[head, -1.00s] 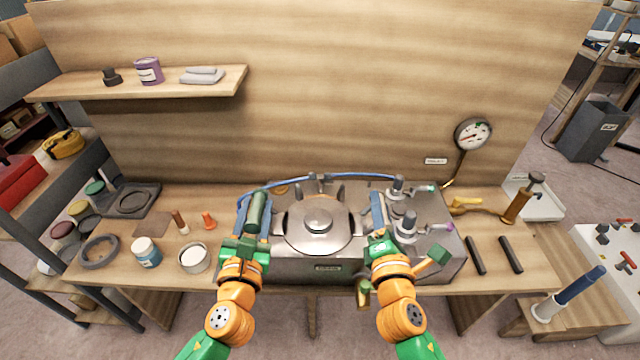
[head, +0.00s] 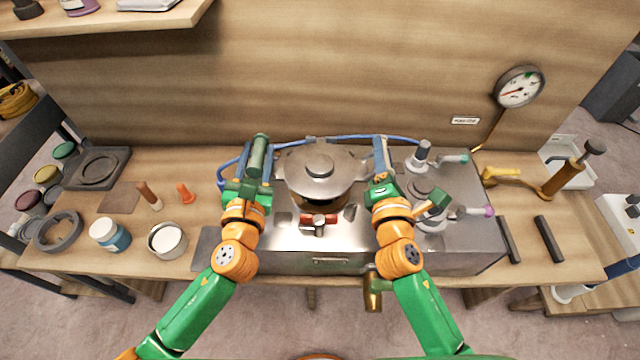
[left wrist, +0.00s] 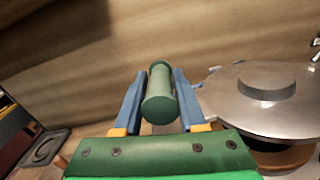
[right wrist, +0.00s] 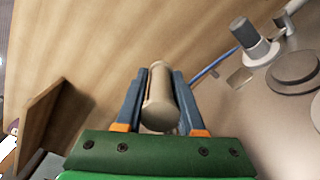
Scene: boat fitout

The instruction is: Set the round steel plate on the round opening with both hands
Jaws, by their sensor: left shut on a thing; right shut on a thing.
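The round steel plate (head: 320,172), with a raised round hub, is over the steel box's round opening (head: 318,200). The opening's brownish wall shows below the plate's near edge; I cannot tell how large the gap is. The plate also shows in the left wrist view (left wrist: 262,100). My left gripper (head: 256,165), left of the plate, is shut on a green cylindrical handle (left wrist: 160,95). My right gripper (head: 380,165), right of the plate, is shut on a beige cylindrical handle (right wrist: 158,100). The joins between handles and plate are hidden.
The steel box (head: 290,255) has a red valve handle (head: 318,220) in front and grey fittings (head: 430,190) at right. A blue hose (head: 345,137) runs behind. Jars and rings lie left; a brass pump (head: 565,185) and dark bars (head: 548,238) lie right.

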